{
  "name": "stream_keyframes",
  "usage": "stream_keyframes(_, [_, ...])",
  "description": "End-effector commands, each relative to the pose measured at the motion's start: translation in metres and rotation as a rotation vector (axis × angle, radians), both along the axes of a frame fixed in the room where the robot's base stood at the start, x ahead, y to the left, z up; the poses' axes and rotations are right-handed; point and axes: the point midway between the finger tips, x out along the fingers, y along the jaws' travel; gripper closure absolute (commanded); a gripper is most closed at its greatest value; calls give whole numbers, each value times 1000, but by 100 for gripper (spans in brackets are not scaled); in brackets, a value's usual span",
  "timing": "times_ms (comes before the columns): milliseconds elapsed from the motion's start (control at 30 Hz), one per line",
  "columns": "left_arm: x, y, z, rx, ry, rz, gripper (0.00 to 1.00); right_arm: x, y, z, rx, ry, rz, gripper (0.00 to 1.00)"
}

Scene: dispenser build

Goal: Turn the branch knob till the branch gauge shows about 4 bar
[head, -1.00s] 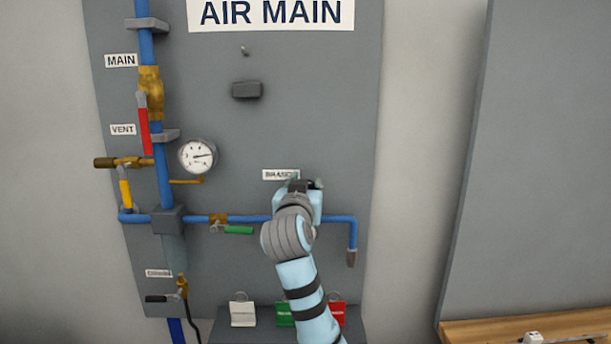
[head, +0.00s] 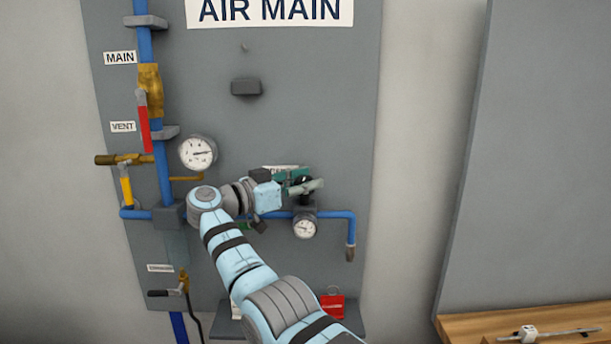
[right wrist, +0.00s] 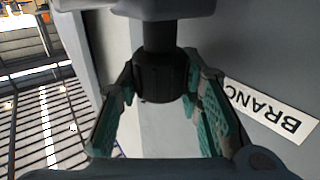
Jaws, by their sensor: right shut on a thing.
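The branch knob (right wrist: 160,75) is black and sits between the teal finger pads of my right gripper (right wrist: 163,110) in the right wrist view. In the head view my right gripper (head: 302,184) reaches the knob from the left, just below the BRANCH label, and is shut on it; the fingers mostly hide the knob. The branch gauge (head: 305,227) is a small round white dial right below the gripper, uncovered. Its needle is too small to read surely. My left gripper is not in view.
A larger gauge (head: 198,153) hangs left of my arm. The blue pipe (head: 338,214) runs behind my wrist. The red lever (head: 144,128) and yellow lever (head: 126,191) are farther left. A red tag (head: 332,305) hangs below. The panel's right side is clear.

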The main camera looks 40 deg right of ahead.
Motion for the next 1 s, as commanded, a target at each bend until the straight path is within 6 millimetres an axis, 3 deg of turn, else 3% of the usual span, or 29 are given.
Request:
stream_keyframes(167, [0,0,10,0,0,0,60,-2,0,5,-9,0,-40,95])
stream_keyframes(633, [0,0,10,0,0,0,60,-3,0,2,-13,0,-56,95])
stream_keyframes(667, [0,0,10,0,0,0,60,-3,0,2,-13,0,-56,62])
stream_keyframes(700, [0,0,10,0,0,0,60,-3,0,2,-13,0,-56,57])
stream_keyframes(1000, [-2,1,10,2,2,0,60,-4,0,2,-11,1,-56,57])
